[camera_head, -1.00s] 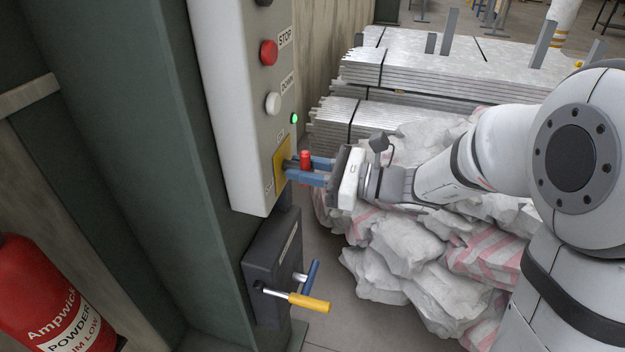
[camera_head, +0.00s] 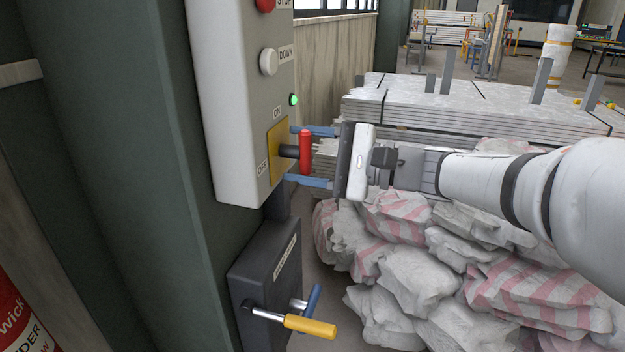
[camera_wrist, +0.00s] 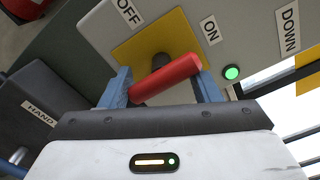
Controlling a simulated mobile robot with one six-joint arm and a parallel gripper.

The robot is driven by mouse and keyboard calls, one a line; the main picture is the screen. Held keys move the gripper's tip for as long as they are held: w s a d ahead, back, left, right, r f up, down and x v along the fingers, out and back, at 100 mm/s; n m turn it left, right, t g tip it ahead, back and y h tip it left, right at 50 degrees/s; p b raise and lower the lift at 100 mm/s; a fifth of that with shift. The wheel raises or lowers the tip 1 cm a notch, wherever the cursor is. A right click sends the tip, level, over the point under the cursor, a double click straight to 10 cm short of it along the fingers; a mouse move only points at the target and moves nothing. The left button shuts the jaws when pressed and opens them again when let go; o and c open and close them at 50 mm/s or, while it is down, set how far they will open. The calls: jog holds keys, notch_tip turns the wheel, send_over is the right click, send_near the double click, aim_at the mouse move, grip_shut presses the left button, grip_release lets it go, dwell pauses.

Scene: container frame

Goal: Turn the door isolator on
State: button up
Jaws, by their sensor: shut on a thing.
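The door isolator is a red bar handle (camera_head: 306,152) on a dark shaft over a yellow plate (camera_head: 276,152), low on a grey control box. ON and OFF labels sit beside the plate, ON above and OFF below. The handle stands about upright in the head view. My gripper (camera_head: 312,156) is shut on it, one blue finger near its top end and one near its bottom end. In the wrist view the red handle (camera_wrist: 166,79) lies tilted between the two blue fingers, its ends close to them.
A green lamp (camera_head: 293,100) is lit above the plate, with a white DOWN button (camera_head: 268,62) higher. Below hangs a dark box with a yellow-handled crank (camera_head: 310,326). Wrapped sacks (camera_head: 420,285) and stacked metal planks (camera_head: 480,110) lie behind my arm.

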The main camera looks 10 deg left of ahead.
jog(key=shift+o, duration=0.3)
jog(key=shift+s+a+r+n+b, duration=0.1)
jog(key=shift+n+b, duration=1.3)
jog(key=shift+b, duration=0.25)
jog(key=shift+r+n, duration=0.1)
jog(key=shift+n, duration=0.2)
jog(key=o, duration=0.9)
jog(key=shift+o, duration=1)
jog(key=shift+s+r, duration=0.3)
jog(key=shift+s, duration=0.3)
jog(key=shift+w+f, duration=0.15)
jog(key=shift+w, duration=0.15)
jog(key=d, duration=0.7)
jog(key=shift+s+d+p, duration=0.25)
jog(key=shift+d+p, duration=0.15)
